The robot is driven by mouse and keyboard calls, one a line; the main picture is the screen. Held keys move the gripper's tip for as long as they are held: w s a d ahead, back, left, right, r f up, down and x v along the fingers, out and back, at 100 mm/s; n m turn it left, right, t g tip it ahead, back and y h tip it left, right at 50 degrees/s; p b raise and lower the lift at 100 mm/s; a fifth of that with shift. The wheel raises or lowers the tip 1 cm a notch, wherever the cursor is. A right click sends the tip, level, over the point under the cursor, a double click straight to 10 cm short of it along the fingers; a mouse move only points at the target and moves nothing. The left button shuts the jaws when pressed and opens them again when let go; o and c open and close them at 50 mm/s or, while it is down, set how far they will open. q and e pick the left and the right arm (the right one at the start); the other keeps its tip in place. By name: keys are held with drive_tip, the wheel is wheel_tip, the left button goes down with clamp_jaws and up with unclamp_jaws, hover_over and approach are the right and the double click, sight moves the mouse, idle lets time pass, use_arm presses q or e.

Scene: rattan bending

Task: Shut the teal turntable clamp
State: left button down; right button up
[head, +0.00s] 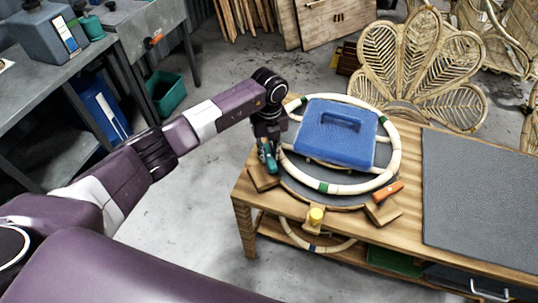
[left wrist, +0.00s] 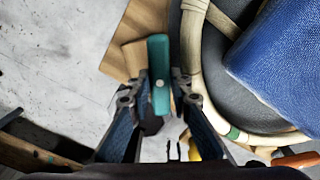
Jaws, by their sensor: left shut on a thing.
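The teal turntable clamp (head: 269,157) is at the left edge of the round dark turntable (head: 310,191), beside a wooden block (head: 262,180). In the head view its handle looks steeply raised. My left gripper (head: 265,143) comes down on it from above. In the left wrist view the teal handle (left wrist: 158,62) lies between the two fingertips of my left gripper (left wrist: 159,90), which are shut on it. The lower part of the clamp is hidden by the fingers. The clamp is just outside the pale rattan ring (head: 398,150). My right gripper is not in view.
A blue weight with a handle (head: 335,138) lies over the ring. A grey mat (head: 480,195) covers the right of the wooden table.

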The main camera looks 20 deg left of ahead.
use_arm(q)
drive_tip(key=m+b, duration=0.3)
drive_tip(key=m, duration=0.1)
drive_tip(key=shift+f+b, duration=0.2)
drive_tip(key=shift+b, duration=0.15)
drive_tip(key=m+b, duration=0.4)
drive_tip(key=m, duration=0.1)
drive_tip(key=m+b, duration=0.3)
drive_tip(key=m, duration=0.1)
drive_tip(key=shift+b, duration=0.35)
drive_tip(key=shift+r+m+b, duration=0.2)
drive_tip(key=shift+m+b, duration=0.7)
drive_tip(key=shift+m, duration=0.7)
